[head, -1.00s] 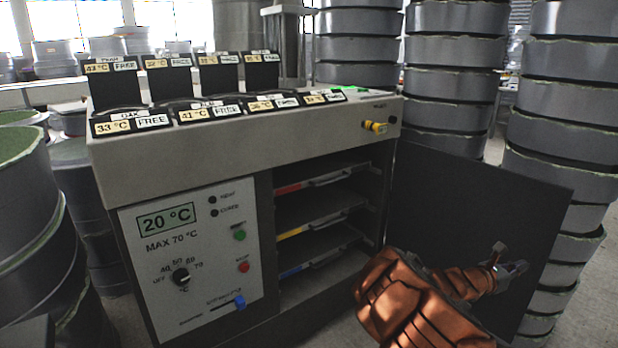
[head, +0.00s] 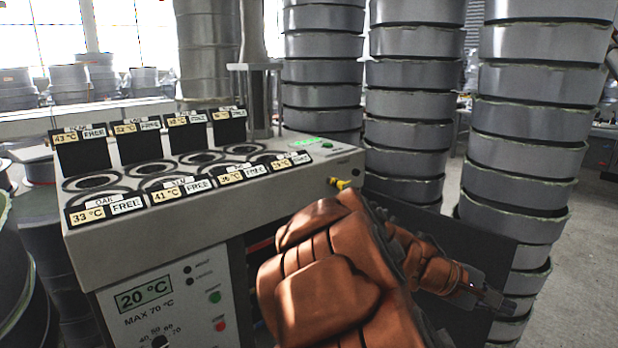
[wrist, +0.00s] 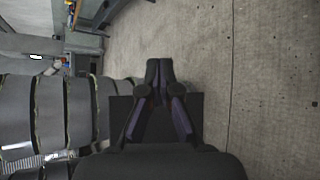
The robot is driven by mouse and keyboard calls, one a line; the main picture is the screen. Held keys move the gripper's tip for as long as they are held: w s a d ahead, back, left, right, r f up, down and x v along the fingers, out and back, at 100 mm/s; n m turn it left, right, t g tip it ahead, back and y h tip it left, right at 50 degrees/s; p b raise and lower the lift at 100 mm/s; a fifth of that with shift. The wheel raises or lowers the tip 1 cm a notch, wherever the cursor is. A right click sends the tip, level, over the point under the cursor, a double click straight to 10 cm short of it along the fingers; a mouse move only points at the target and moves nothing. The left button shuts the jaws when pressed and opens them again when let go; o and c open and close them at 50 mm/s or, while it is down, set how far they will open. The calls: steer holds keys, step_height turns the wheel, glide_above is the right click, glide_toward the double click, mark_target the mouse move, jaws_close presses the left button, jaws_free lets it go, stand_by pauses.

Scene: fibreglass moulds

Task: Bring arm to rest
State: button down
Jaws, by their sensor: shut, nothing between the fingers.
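My gripper (head: 497,300) is at the lower right of the head view, at the end of my brown-covered arm. It is in front of the dark open door (head: 480,225) of the grey cabinet (head: 200,215). In the wrist view my gripper (wrist: 158,68) is seen from behind, its two fingers together and nothing between them. Behind it in that view are a dark panel and bare floor. My arm hides most of the cabinet's open shelf bay.
Tall stacks of grey round moulds (head: 408,105) stand behind and right of the cabinet. More moulds (head: 20,265) stand at the left edge. The cabinet top has round wells with labelled flaps. Bare floor (wrist: 270,90) lies to the right in the wrist view.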

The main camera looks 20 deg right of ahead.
steer(key=s+a+r+t+y+p, duration=0.1)
steer(key=s+a+y+p, duration=0.1)
steer(key=a, duration=0.9)
steer(key=s+a+r+t+y+p, duration=0.1)
steer(key=a+y+p, duration=0.4)
steer(key=a, duration=0.7)
steer(key=s+a+r+t+y+p, duration=0.1)
steer(key=s+a+t+y+p, duration=0.1)
steer(key=a, duration=1)
steer(key=s+y+p, duration=0.1)
steer(key=y+p, duration=0.1)
steer(key=shift+s+a+r+p, duration=0.2)
steer(key=shift+s+r+p, duration=0.1)
steer(key=shift+s+r, duration=0.05)
steer(key=shift+d, duration=0.1)
